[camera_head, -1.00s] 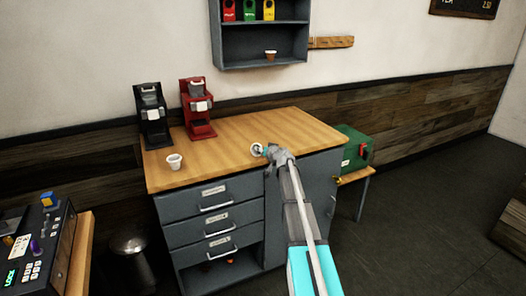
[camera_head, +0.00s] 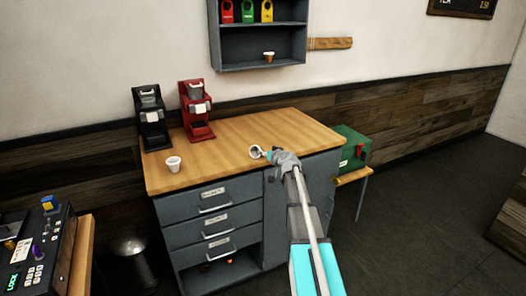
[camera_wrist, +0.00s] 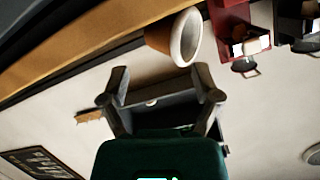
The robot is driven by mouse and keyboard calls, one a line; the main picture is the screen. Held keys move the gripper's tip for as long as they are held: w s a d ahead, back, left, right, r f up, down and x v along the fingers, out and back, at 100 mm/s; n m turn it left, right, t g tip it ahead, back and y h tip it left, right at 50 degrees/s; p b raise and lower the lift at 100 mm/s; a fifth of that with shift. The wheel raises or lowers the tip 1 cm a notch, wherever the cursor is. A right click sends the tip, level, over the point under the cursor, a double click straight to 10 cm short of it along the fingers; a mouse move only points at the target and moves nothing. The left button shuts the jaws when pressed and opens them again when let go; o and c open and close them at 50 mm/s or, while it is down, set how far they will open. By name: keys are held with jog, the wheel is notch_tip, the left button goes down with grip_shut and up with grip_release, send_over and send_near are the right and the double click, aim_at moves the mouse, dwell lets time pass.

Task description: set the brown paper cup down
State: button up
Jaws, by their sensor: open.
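The brown paper cup (camera_wrist: 162,40), brown outside and pale inside, is beside the worktop in the wrist view, past my fingertips. It looks tilted or on its side, its mouth facing right in that picture. In the head view its pale mouth (camera_head: 255,152) shows at the right part of the wooden worktop (camera_head: 225,150), just left of my gripper (camera_head: 270,154). In the wrist view my gripper (camera_wrist: 163,82) is open, with nothing between its fingers. I cannot tell whether the cup rests fully on the worktop.
A white cup (camera_head: 173,164) stands at the worktop's left. A black brewer (camera_head: 151,120) and a red brewer (camera_head: 196,112) stand behind. Another small brown cup (camera_head: 268,56) is on the wall shelf (camera_head: 258,66). A green box (camera_head: 353,148) sits right of the cabinet. The worktop's middle is clear.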

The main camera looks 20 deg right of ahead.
jog(key=p+v, duration=0.1)
jog(key=v, duration=0.5)
jog(key=shift+s, duration=0.3)
jog(key=shift+r, duration=0.15)
jog(key=s+a+f+n+g+y, duration=0.25)
jog(key=s+a+f, duration=0.2)
jog(key=a, duration=0.45)
jog(key=s+a+f+n+g+y, duration=0.1)
jog(key=s+a+f+g, duration=0.3)
jog(key=a, duration=0.6)
jog(key=s+a+f+g+h, duration=0.2)
jog(key=s+a+g, duration=0.2)
jog(key=s, duration=0.7)
jog(key=s+a+f+g+h, duration=0.2)
jog(key=s+a+f+g, duration=0.1)
jog(key=s, duration=0.7)
jog(key=shift+s+a+g, duration=0.35)
jog(key=shift+a+g, duration=0.3)
jog(key=shift+a, duration=0.4)
